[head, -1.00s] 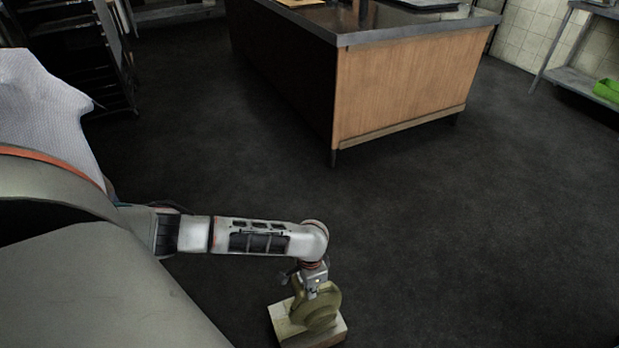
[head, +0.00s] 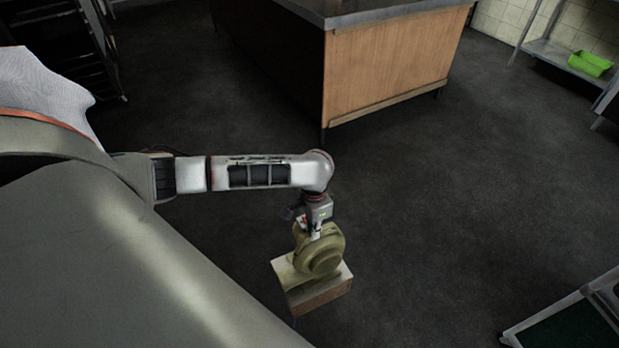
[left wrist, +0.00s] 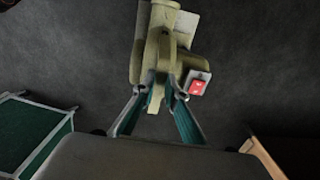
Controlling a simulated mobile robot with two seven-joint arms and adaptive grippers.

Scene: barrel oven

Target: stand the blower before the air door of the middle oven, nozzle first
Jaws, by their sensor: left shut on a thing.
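The blower (head: 319,252) is an olive, round-bodied machine on a pale block-like base (head: 318,294). In the head view it hangs at the end of my left arm, below the wrist. My left gripper (head: 316,232) is shut on the top of the blower. In the left wrist view the blower (left wrist: 150,50) sits between the teal fingers of my left gripper (left wrist: 160,95), with a red switch (left wrist: 197,87) on its right side. No oven and no air door show in these frames. My right gripper is not in view.
A wooden counter (head: 390,65) with a metal top stands ahead. A dark rack (head: 65,45) is at the upper left. A shelf with a green bin (head: 590,63) is at the upper right. A metal-framed green-topped stand (head: 570,315) is at the lower right. The dark floor between is clear.

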